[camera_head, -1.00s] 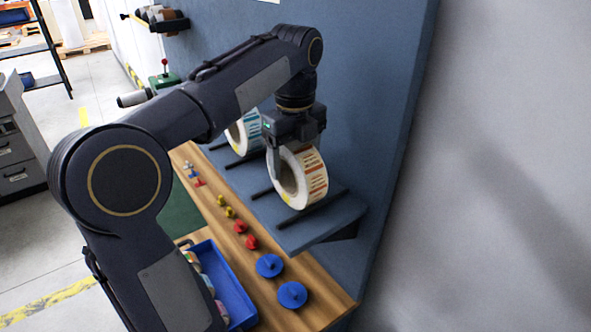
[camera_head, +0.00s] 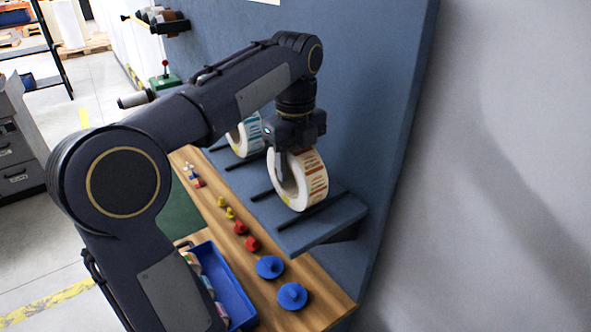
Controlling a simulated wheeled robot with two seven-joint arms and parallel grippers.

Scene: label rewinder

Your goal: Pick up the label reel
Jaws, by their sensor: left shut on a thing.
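A white label reel (camera_head: 313,181) with orange and red printed labels stands upright on the blue-grey shelf (camera_head: 318,235), at the black rails. My left gripper (camera_head: 284,170) comes down on it from above. It is shut on the upper part of the reel's ring, with one finger showing at the near face and the hole. The other finger is hidden behind the reel. I cannot tell whether the reel's bottom touches the shelf. My right gripper is not in view.
A second reel (camera_head: 247,134) with teal labels stands further left on the shelf, partly behind my arm. On the wooden bench are blue knobbed discs (camera_head: 292,296), red pieces (camera_head: 252,243), yellow pieces (camera_head: 229,213) and a blue bin (camera_head: 234,292). A blue panel (camera_head: 385,110) rises behind.

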